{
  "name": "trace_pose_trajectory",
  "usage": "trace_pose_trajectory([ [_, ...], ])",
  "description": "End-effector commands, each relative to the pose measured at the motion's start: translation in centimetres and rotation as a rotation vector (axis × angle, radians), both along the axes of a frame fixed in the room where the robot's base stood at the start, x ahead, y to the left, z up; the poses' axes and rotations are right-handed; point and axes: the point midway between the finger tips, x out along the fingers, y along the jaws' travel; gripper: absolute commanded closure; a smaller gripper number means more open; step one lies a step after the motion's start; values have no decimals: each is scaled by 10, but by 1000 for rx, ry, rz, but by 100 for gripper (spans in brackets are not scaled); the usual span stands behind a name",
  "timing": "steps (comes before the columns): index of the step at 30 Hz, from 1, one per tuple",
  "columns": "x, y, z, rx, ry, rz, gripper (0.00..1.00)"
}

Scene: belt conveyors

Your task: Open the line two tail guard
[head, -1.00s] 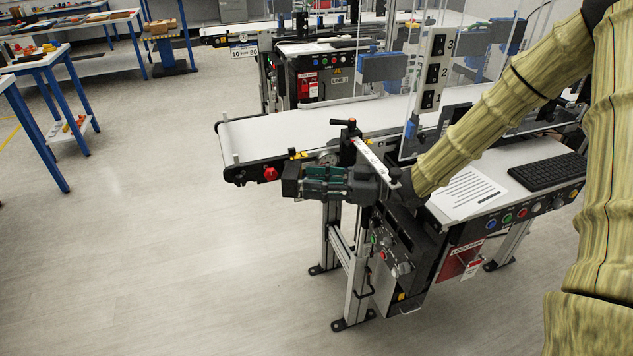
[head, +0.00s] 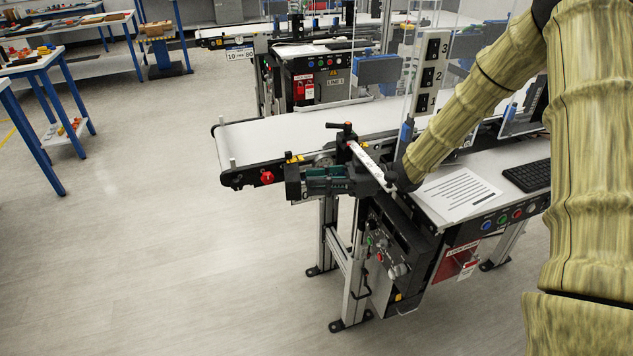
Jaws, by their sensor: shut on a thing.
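The near conveyor (head: 265,138) has its tail end at the left of the head view. The far conveyor carries the LINE 1 label, so I take the near one as line two. My gripper (head: 298,184) is stretched leftward beside this tail, below the belt's near edge. It is shut on a dark part at its tip; I cannot tell whether this belongs to the tail guard. A black T-shaped handle (head: 344,128) stands above a white bar (head: 368,158) with red lettering, which slants across my gripper. The guard's outline and opening are not clear.
A red knob (head: 267,177) is on the conveyor side, left of my gripper. A control box (head: 390,250) hangs below. A desk with a paper sheet (head: 455,192) and keyboard (head: 527,175) is to the right. The floor (head: 150,250) at the left is clear.

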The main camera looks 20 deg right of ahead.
Motion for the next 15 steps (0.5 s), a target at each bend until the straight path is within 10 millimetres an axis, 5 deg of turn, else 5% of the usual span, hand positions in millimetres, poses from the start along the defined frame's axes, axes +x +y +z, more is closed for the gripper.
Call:
trace_pose_trajectory([
  [6,0,0,0,0,0,-1,100],
  [7,0,0,0,0,0,-1,77],
  [10,0,0,0,0,0,-1,59],
  [15,0,0,0,0,0,-2,59],
])
